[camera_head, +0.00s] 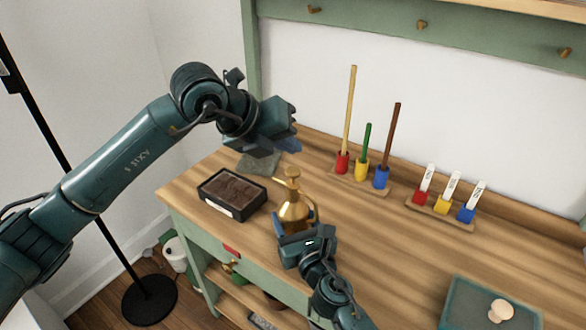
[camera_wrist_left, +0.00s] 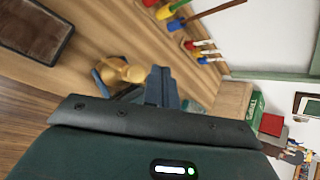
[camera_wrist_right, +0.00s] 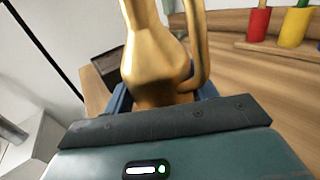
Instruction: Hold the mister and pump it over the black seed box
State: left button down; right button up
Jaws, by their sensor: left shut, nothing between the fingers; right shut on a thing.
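The brass mister (camera_head: 293,205) stands upright at the bench, just right of the black seed box. My right gripper (camera_head: 298,226) is shut around its body from the front; the mister fills the right wrist view (camera_wrist_right: 155,60). The black seed box (camera_head: 233,207), filled with brown soil, sits near the bench's left front edge; its corner shows in the left wrist view (camera_wrist_left: 62,42). My left gripper (camera_head: 292,143) is shut and empty, above the bench behind the mister's top. In the left wrist view its fingers (camera_wrist_left: 160,86) are together, near the mister (camera_wrist_left: 122,70).
A grey-green square (camera_head: 259,162) lies behind the box. A holder with coloured cups and sticks (camera_head: 362,178) and a rack of white labels (camera_head: 440,208) stand at the back. A green tray (camera_head: 470,310) with a mushroom-shaped knob is front right. The bench centre (camera_head: 385,245) is clear.

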pick_arm(q)
jog(key=shift+r, duration=1.35)
pick_arm(e)
jog(key=o, duration=1.3)
jog(key=shift+s, duration=0.1)
